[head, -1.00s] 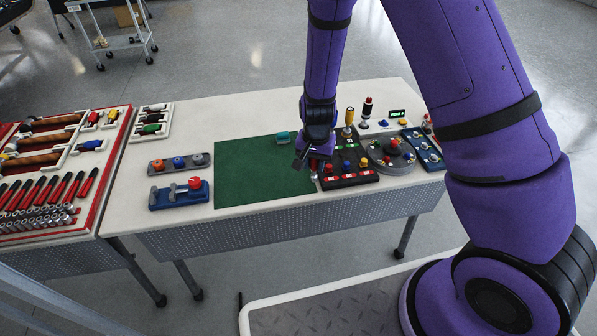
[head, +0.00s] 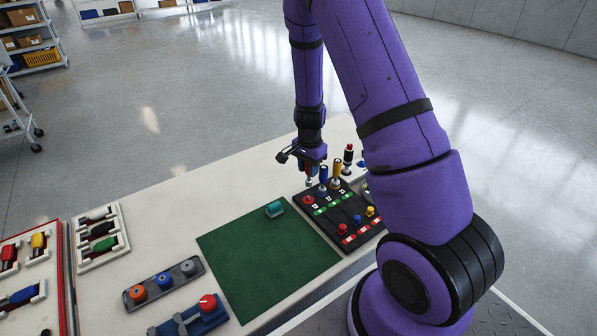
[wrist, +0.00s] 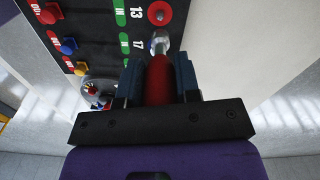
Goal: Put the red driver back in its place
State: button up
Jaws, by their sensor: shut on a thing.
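My gripper (head: 306,158) is shut on the red driver (wrist: 158,80), with its red handle between the two fingers in the wrist view. In the head view a small part of the red driver (head: 309,181) shows below the gripper. A black board (head: 335,238) with green and red labels lies under and in front of it; it also shows in the wrist view (wrist: 95,12). The driver is over the board's back edge, near the labels 13 and 17. A red round spot (wrist: 158,12) is beside the 13. Whether the driver's tip touches the board is hidden.
A green mat (head: 265,262) with a teal object (head: 274,209) lies left of the board. A grey tray with knobs (head: 164,284) and a blue fixture (head: 188,318) are further left.

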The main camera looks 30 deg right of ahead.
aim_at(308, 180)
jog(key=shift+f, duration=2.2)
jog(key=shift+f, duration=1)
jog(key=o, duration=1)
jog(key=shift+c, duration=0.2)
jog(key=shift+r, duration=3.75)
